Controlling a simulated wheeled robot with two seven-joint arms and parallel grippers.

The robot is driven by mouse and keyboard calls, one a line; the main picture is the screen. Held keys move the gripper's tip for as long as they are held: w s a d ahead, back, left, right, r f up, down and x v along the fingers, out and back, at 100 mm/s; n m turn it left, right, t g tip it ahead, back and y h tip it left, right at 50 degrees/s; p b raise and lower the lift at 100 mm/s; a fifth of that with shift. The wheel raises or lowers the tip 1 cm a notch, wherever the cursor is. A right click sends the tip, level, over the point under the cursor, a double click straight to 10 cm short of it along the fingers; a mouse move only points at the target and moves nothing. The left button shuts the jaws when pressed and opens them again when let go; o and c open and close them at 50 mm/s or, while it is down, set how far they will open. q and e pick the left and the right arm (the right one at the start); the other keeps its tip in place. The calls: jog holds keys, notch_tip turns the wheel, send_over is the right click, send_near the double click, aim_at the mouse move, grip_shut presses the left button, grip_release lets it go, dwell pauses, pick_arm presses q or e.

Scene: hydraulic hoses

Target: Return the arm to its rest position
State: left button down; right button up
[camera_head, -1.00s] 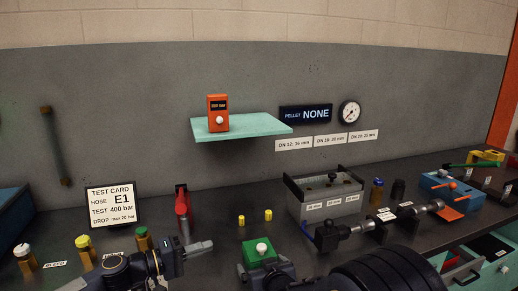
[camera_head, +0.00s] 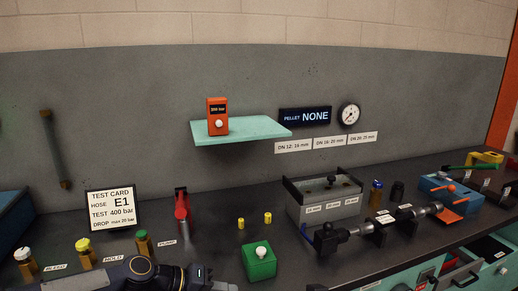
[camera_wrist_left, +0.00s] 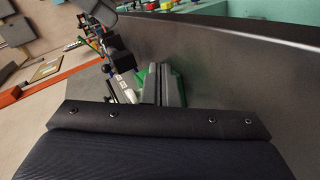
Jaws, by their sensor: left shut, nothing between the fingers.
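My left arm comes in low along the front of the bench in the head view, and my left gripper (camera_head: 222,286) points right at the bottom edge. It is shut and empty, in front of and to the left of the green box (camera_head: 259,261) with a white knob. The fingertips are partly cut off by the frame. In the left wrist view a dark padded surface with bolts fills the bottom; grey finger-like parts (camera_wrist_left: 165,86) stand beyond it with green beside them. My right gripper is not in view.
The test card (camera_head: 111,207) and several capped bottles stand at the left. A red tool (camera_head: 182,208) stands behind my left arm. A grey bin (camera_head: 325,203), a black fitting (camera_head: 328,238) and a blue block (camera_head: 449,193) are at the right. Open drawers (camera_head: 462,272) jut at lower right.

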pick_arm(q)
jog(key=s+a+r+y+p, duration=0.1)
jog(key=s+a, duration=0.3)
jog(key=s, duration=0.4)
jog(key=s+a+r+n+t+y+p, duration=0.1)
jog(key=s+a+r+y, duration=0.2)
jog(key=s, duration=0.6)
jog(key=s+a+r+y+p, duration=0.1)
jog(key=s+a+y, duration=0.3)
jog(key=s, duration=0.4)
jog(key=shift+s+a+r+n+t+p, duration=0.2)
jog(key=shift+a+r+n+t+p, duration=0.2)
jog(key=shift+a+r, duration=0.35)
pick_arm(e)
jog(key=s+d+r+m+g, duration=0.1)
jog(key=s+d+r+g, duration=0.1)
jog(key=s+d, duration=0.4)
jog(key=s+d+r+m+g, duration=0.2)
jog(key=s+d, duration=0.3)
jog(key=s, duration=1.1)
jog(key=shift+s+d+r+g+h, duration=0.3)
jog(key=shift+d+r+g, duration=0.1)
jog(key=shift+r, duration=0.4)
pick_arm(q)
jog(key=shift+a+f, duration=0.1)
jog(key=shift+f, duration=0.05)
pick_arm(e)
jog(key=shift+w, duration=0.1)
